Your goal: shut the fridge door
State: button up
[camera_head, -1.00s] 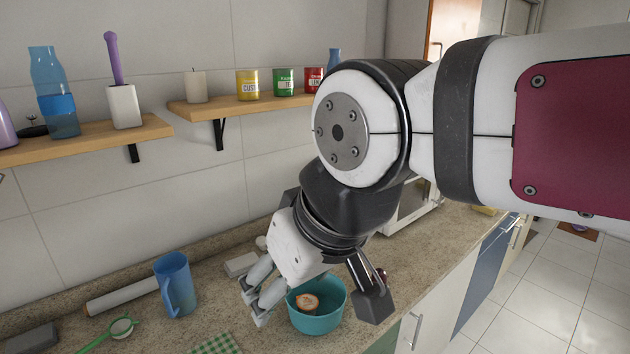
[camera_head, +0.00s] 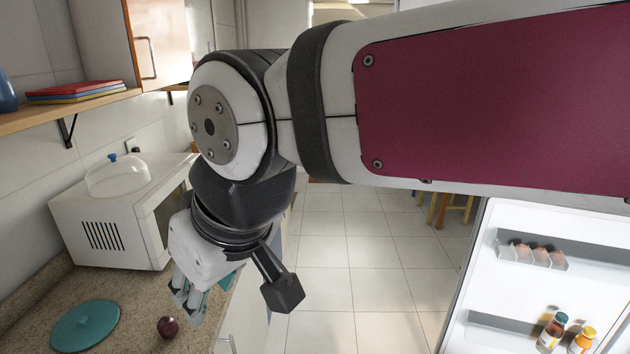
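The fridge door (camera_head: 480,255) stands open at the lower right, with its white inner side and door shelves facing me. Its right part runs out of the picture or behind my arm. The rest of the fridge is not seen. My gripper (camera_head: 187,308) hangs over the counter at the left, pointing down, far from the door. Its fingers look apart, with nothing held that I can see.
Eggs (camera_head: 532,254) and two bottles (camera_head: 567,334) sit on the door shelves. The counter holds a white microwave (camera_head: 110,225), a teal disc (camera_head: 85,326) and a dark red round item (camera_head: 167,327). Clear tiled floor (camera_head: 350,260) lies between counter and door. A stool (camera_head: 450,205) stands farther back.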

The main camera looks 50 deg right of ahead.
aim_at(501, 302)
jog(key=z, duration=4.35)
